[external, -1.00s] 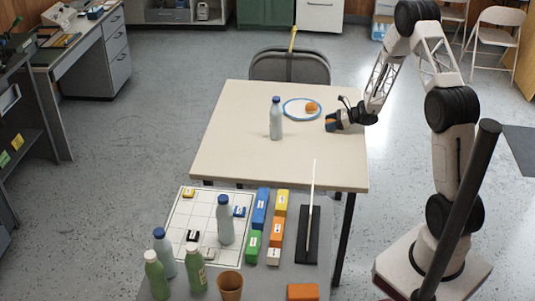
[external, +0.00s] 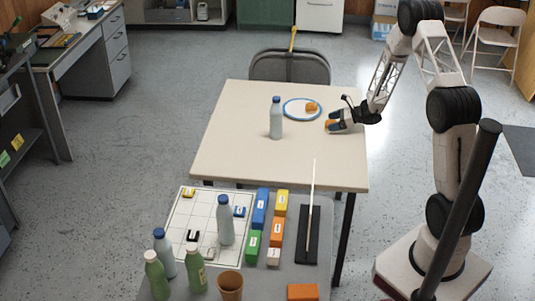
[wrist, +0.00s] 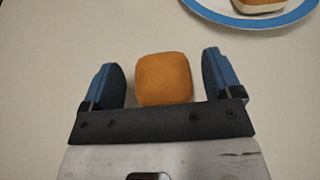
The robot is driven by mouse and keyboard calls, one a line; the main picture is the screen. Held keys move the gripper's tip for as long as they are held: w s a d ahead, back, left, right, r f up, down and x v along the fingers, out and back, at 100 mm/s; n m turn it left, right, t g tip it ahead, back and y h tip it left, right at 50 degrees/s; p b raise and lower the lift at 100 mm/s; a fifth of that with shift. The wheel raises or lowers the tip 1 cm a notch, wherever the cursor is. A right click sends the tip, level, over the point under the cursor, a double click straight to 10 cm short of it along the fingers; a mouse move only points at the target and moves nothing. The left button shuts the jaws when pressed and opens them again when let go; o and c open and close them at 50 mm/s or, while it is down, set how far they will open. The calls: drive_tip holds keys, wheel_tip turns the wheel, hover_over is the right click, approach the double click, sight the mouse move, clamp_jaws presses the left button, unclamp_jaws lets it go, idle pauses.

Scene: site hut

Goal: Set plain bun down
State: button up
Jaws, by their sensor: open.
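The plain bun (wrist: 164,79) is orange-brown and rests on the cream table, between my gripper's fingers with a gap on each side. In the external view the bun (external: 331,124) shows at the fingertips near the table's right side. My gripper (wrist: 164,80) is open around it and low over the table; it also shows in the external view (external: 334,122). A blue-rimmed white plate (external: 288,113) stands left of and beyond the gripper, with another bun-like item (external: 311,107) on it. The plate's rim (wrist: 215,15) is at the wrist view's upper right.
A blue-capped bottle (external: 276,120) stands on the table (external: 230,160), left of my gripper. A dark chair (external: 290,68) is behind the table. The nearer grey table holds bottles, a grid board (external: 200,205), coloured blocks and a cup (external: 230,286). The cream table's front is clear.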

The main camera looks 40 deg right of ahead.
drive_tip(key=v, duration=1)
drive_tip(key=shift+s+d, duration=0.2)
idle(0.3)
drive_tip(key=shift+a+r, duration=0.3)
drive_tip(key=shift+r, duration=0.1)
drive_tip(key=s+a+r+n+g+h, duration=0.1)
drive_tip(key=s+a+r+n+g, duration=0.3)
drive_tip(key=s+a+r+n, duration=0.45)
drive_tip(key=s+a+r+n+g, duration=0.3)
drive_tip(key=s+a+r+n, duration=0.25)
drive_tip(key=a+r, duration=0.6)
drive_tip(key=s+a+r+n+h, duration=0.2)
drive_tip(key=s+r+n+h, duration=0.1)
drive_tip(key=s, duration=0.5)
drive_tip(key=s+a+r+n+h, duration=0.2)
drive_tip(key=s+r+n, duration=0.2)
drive_tip(key=s, duration=0.5)
drive_tip(key=s+a+r+n+h, duration=0.2)
drive_tip(key=s+r+n+h, duration=0.1)
drive_tip(key=s, duration=0.6)
drive_tip(key=shift+s+r+n+h, duration=0.25)
drive_tip(key=shift+r+n, duration=0.45)
drive_tip(key=shift+n, duration=0.7)
